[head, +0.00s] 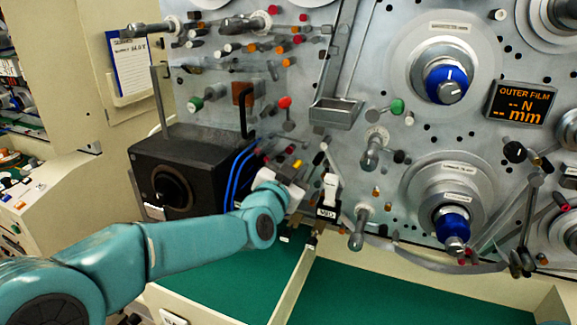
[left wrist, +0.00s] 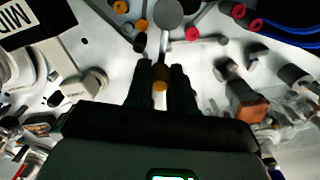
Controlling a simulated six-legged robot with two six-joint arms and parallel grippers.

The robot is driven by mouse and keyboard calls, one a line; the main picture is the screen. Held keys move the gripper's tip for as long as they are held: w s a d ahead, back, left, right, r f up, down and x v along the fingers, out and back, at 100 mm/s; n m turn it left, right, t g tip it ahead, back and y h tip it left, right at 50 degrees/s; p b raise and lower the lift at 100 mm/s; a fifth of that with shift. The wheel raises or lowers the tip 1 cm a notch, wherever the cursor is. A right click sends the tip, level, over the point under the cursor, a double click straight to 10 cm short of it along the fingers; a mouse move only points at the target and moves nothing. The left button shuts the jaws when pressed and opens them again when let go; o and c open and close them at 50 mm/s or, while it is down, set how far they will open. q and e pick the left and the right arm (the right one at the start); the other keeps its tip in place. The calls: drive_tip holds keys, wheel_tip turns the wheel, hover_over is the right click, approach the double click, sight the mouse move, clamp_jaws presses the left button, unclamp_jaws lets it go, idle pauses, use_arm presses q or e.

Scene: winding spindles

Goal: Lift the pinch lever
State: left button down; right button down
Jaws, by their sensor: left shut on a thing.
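My left gripper (head: 298,190) reaches the grey machine panel below its middle in the head view; its fingers are hard to make out there. In the left wrist view its two black fingers (left wrist: 163,80) are close together on either side of a thin rod with an orange-yellow tip (left wrist: 160,86). The rod runs up towards a grey round part (left wrist: 168,12). It appears to be the pinch lever, held near its tip between the fingers. Its grip in the head view is hidden by my wrist. My right gripper is not in view.
A block labelled MID (head: 326,212) stands just right of my left gripper. A black box (head: 185,172) and blue cables (head: 235,172) are to the left. Posts and rollers (head: 372,152) stick out at the right. The green surface (head: 390,275) below looks clear.

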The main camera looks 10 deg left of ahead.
use_arm(q)
drive_tip(key=shift+s+d+f+m, duration=0.15)
drive_tip(key=shift+d+m, duration=0.15)
drive_tip(key=shift+m, duration=0.4)
drive_tip(key=shift+w+d+f+m, duration=0.1)
drive_tip(key=shift+d+m, duration=0.2)
drive_tip(key=shift+m, duration=0.4)
drive_tip(key=c, duration=1)
unclamp_jaws()
drive_tip(key=shift+d+f, duration=0.1)
drive_tip(key=shift+s, duration=0.1)
drive_tip(key=s+a+b, duration=0.1)
drive_tip(key=s, duration=0.4)
drive_tip(key=s+a+b, duration=0.1)
drive_tip(key=s, duration=0.4)
drive_tip(key=s+a+b, duration=0.1)
drive_tip(key=s, duration=0.5)
drive_tip(key=shift+b, duration=0.4)
